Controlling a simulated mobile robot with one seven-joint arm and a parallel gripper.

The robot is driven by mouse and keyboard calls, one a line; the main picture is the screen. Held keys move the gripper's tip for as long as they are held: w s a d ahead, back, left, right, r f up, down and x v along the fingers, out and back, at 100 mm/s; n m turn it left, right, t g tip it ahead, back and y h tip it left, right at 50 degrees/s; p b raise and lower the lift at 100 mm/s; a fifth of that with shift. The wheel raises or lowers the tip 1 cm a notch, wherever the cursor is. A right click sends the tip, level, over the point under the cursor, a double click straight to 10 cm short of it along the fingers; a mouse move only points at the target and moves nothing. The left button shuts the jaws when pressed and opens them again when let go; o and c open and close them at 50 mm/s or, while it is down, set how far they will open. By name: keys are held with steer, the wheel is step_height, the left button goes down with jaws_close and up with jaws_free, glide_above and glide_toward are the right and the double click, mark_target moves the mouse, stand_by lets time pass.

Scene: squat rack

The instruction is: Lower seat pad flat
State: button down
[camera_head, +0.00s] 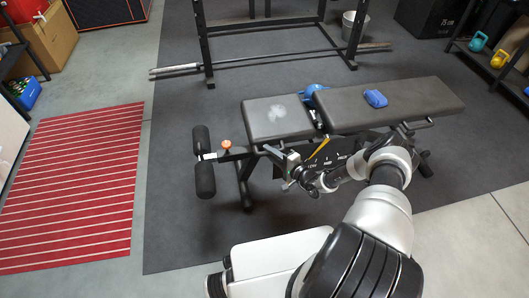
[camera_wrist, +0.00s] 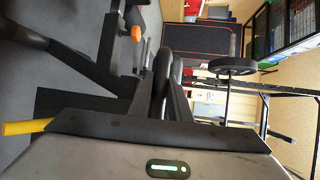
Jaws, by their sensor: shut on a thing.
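The seat pad (camera_head: 268,112) is the short dark pad at the left of the bench, with a pale patch on top. It looks close to level, though a slight tilt is hard to judge. My gripper (camera_head: 283,158) is at the near side of the bench, just below the seat pad's near edge. In the wrist view my gripper (camera_wrist: 164,92) is shut on a dark bar (camera_wrist: 162,66) that runs between its fingers. How that bar joins the seat is hidden.
The long back pad (camera_head: 420,100) lies nearly flat with a blue item (camera_head: 375,98) on it. A yellow lever (camera_head: 318,150) sits by the labelled plate. Foam rollers (camera_head: 203,175) and an orange knob (camera_head: 225,144) are left of the bench. A barbell (camera_head: 290,57) lies behind.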

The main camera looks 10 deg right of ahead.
steer(key=shift+s+f, duration=0.1)
steer(key=shift+f, duration=0.15)
steer(key=c, duration=1.6)
jaws_free()
steer(key=shift+c, duration=0.2)
steer(key=shift+s+d+r, duration=0.15)
steer(key=shift+d, duration=0.05)
steer(key=p+v, duration=0.4)
steer(key=v, duration=1.2)
steer(key=shift+s+d, duration=0.15)
steer(key=shift+s, duration=0.25)
steer(key=shift+r, duration=0.15)
